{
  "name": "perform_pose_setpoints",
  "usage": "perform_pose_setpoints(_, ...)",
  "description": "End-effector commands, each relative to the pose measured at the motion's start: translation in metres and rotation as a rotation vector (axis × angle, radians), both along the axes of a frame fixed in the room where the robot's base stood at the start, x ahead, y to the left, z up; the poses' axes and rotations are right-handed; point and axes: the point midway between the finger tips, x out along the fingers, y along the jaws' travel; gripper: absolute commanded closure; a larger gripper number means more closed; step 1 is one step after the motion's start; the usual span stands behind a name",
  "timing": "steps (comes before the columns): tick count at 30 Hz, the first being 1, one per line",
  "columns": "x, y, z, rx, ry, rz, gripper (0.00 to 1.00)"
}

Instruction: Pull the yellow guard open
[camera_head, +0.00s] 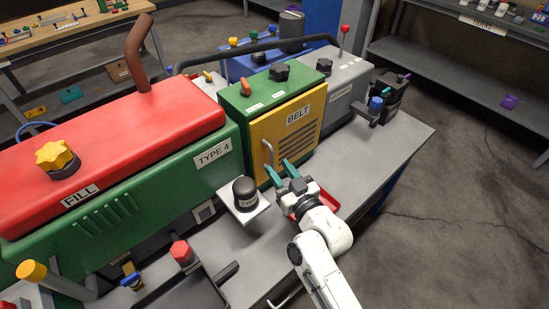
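The yellow guard (286,132) is a slatted panel labelled BELT on the front of a green housing (262,90), and it sits flush and closed. A grey bar handle (267,154) stands upright near its left edge. My gripper (280,172) is just below and in front of the handle, its two teal fingers parted and pointing up and left toward it. The fingers look empty. Whether a fingertip touches the handle or the guard cannot be told.
A black-capped post (244,192) on a grey plate stands left of my gripper. A red tray (297,205) lies under my wrist. A red and green machine (120,170) fills the left. The grey bench top (390,150) is clear at the right.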

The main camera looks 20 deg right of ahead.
Motion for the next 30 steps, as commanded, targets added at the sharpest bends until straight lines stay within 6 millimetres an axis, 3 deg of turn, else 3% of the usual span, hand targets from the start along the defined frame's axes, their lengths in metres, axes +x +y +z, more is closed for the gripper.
perform_pose_setpoints(3, 0.016, 0.002, 0.005, -0.001, 0.001, 0.001, 0.62)
perform_pose_setpoints(9, 0.029, 0.004, 0.002, 0.000, 0.001, 0.001, 0.62)
perform_pose_setpoints(20, 0.032, 0.004, 0.000, 0.000, 0.000, 0.000, 0.62)
perform_pose_setpoints(30, 0.032, 0.004, 0.000, 0.000, 0.001, 0.000, 0.92)
